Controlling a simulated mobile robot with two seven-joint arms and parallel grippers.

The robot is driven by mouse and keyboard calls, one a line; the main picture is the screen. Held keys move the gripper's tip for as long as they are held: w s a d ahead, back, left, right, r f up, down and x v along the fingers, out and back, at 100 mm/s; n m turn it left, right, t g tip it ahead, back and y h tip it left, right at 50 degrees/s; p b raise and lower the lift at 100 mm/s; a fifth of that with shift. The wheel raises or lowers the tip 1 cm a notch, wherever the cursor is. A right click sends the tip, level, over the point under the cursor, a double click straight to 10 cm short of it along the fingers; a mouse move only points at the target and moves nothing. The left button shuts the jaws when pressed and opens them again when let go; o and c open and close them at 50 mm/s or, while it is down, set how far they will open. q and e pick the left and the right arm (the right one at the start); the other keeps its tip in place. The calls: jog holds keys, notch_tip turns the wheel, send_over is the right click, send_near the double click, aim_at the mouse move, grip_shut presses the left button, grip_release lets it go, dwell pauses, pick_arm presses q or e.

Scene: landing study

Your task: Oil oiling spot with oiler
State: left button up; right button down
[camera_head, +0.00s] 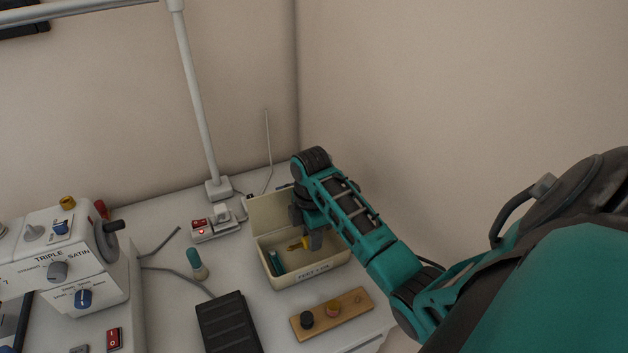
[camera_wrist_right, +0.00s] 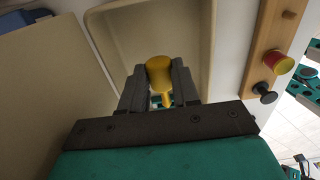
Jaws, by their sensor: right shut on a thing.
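My right gripper (camera_head: 312,238) reaches down into a cream box (camera_head: 318,276) with a raised lid. It is shut on a yellow oiler (camera_wrist_right: 160,75), a rounded cylinder with a thin neck between the fingers. The oiler also shows as a small yellow shape (camera_head: 299,244) in the head view, inside the box walls. Whether it touches the box floor cannot be told. The white sewing machine (camera_head: 60,262) with dials stands at the left. I cannot make out the oiling spot. My left gripper is not in view.
A small teal item (camera_head: 275,262) lies in the box. A wooden strip (camera_head: 345,308) with spools lies in front of it. A black pedal (camera_head: 228,325), a teal-topped item (camera_head: 196,262) and a power strip (camera_head: 214,228) are between machine and box. A lamp post (camera_head: 200,100) rises behind.

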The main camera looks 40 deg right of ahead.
jog(key=shift+r, duration=1.4)
jog(key=c, duration=1.4)
grip_release()
jog(key=c, duration=0.5)
